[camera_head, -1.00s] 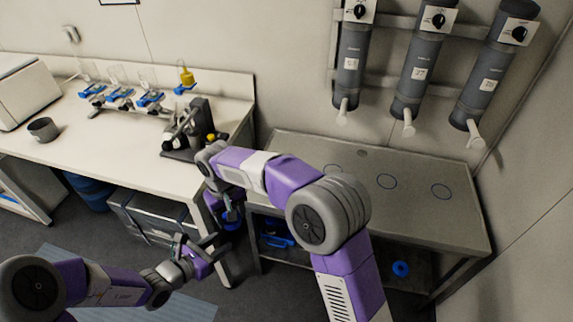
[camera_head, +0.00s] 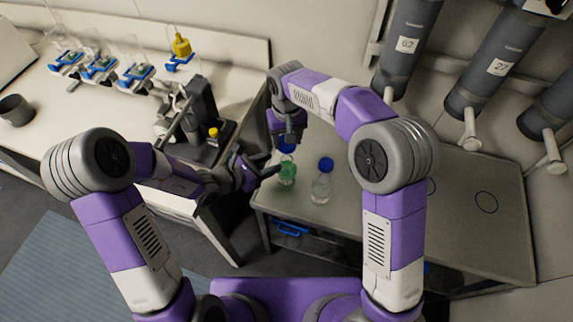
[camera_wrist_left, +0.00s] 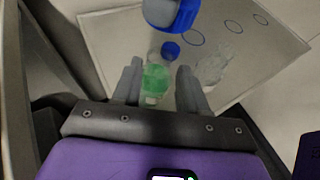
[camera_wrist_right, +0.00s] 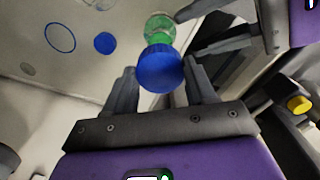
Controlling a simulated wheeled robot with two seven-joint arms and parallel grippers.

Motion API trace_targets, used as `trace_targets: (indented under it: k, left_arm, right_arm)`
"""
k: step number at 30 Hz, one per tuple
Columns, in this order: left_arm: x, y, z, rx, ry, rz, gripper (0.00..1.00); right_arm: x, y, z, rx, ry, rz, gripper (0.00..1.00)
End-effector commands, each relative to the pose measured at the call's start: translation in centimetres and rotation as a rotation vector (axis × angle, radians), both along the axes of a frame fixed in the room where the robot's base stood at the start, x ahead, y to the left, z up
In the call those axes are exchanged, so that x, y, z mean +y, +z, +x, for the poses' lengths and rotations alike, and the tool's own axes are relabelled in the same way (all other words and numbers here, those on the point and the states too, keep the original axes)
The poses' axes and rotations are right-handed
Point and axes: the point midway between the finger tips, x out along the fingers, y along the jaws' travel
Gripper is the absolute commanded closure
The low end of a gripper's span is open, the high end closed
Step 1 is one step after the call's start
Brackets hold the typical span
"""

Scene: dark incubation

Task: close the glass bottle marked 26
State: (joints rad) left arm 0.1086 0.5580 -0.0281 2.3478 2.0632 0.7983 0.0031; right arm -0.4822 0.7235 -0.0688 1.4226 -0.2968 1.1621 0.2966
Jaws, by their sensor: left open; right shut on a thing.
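A glass bottle with green liquid (camera_head: 287,174) stands on the steel table; its number is not legible. My right gripper (camera_head: 287,138) is shut on a blue cap (camera_wrist_right: 158,70), above the green bottle and apart from it in the right wrist view. My left gripper (camera_head: 266,176) is open beside the green bottle; in the left wrist view the bottle (camera_wrist_left: 155,80) appears between its fingers, with no visible grip. A clear glass bottle (camera_head: 321,188) stands to the right. Another blue cap (camera_wrist_right: 105,43) lies on the table behind it.
The steel table (camera_head: 400,225) has free room to the right, with ringed spots. Grey cylinders (camera_head: 405,45) hang on the wall above it. The white bench (camera_head: 60,120) on the left bears a dark stand (camera_head: 200,115), blue clamps and a grey cup (camera_head: 15,110).

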Motion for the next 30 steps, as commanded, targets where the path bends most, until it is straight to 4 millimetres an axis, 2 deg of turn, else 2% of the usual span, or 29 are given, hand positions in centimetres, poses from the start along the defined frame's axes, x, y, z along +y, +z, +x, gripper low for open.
trace_targets:
  k: [3,10,14,15,26,30]
  left_arm:
    - [0.0,0.0,0.0,0.0,0.0,0.0,0.57]
    - [0.0,-0.2,0.0,0.001,0.0,-0.001,0.22]
    - [0.0,-1.2,0.0,0.004,-0.001,-0.001,0.02]
    - [0.0,-1.7,0.0,0.005,-0.001,0.0,0.0]
    - [0.0,-8.1,-0.1,0.005,0.001,-0.002,0.0]
    - [-2.0,-9.1,1.4,-0.001,-0.004,0.0,0.0]
  right_arm:
    - [0.0,0.0,0.0,0.0,0.0,0.0,0.73]
    - [0.0,0.0,0.0,0.0,0.0,0.0,0.73]
    - [0.0,0.0,0.0,0.0,0.0,0.0,0.73]
    - [0.0,0.0,0.0,0.0,0.0,0.0,0.73]
    - [0.0,0.0,0.0,0.0,0.0,0.0,0.73]
    - [0.0,0.0,0.0,0.0,0.0,0.0,0.73]
